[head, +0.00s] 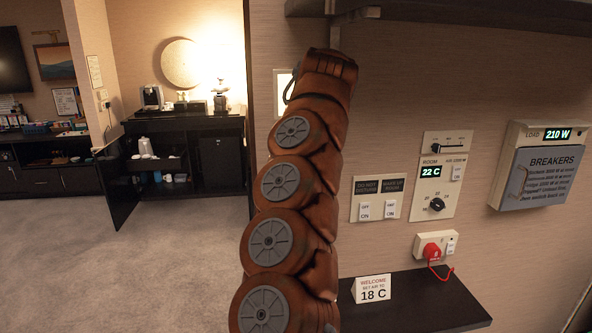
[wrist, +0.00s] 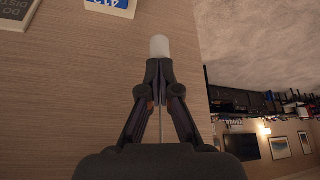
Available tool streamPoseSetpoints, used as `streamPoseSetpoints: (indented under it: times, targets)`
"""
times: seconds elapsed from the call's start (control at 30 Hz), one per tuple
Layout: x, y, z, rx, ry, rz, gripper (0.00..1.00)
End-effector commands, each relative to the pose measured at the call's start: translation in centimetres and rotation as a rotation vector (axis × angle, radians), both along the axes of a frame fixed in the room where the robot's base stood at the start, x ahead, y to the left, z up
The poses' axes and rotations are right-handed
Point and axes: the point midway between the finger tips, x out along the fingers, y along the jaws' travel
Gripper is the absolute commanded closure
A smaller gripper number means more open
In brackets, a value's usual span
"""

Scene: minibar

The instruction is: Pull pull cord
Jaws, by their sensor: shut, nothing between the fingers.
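In the wrist view, a white rounded cord end (wrist: 159,46) shows just beyond my fingertips. A thin pale line, likely the pull cord (wrist: 161,125), runs between my finger links toward the palm. My gripper (wrist: 159,68) has its fingertips together beside the white end; I cannot tell whether they touch it. The fingers hold nothing. In the head view, my orange-brown arm rises in front of the wall, and neither my gripper nor the cord can be made out there.
The wall bears a switch panel (head: 378,200), a room thermostat (head: 437,185), a breaker box (head: 540,170) and a socket with a red plug (head: 432,251). A dark shelf (head: 425,300) holds a welcome card (head: 373,289). Another shelf (head: 470,15) is overhead. Open carpet (head: 180,250) lies left.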

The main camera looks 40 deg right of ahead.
Motion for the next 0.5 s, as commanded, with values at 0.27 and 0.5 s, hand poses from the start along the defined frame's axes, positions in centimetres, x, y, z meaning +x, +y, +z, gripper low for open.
streamPoseSetpoints:
  times: [0.27, 0.5]
  targets:
    - [-1.7, 0.6, 0.4, 0.002, -0.003, -0.002, 1.00]
    - [-3.0, 0.8, 1.0, 0.000, 0.001, -0.002, 1.00]
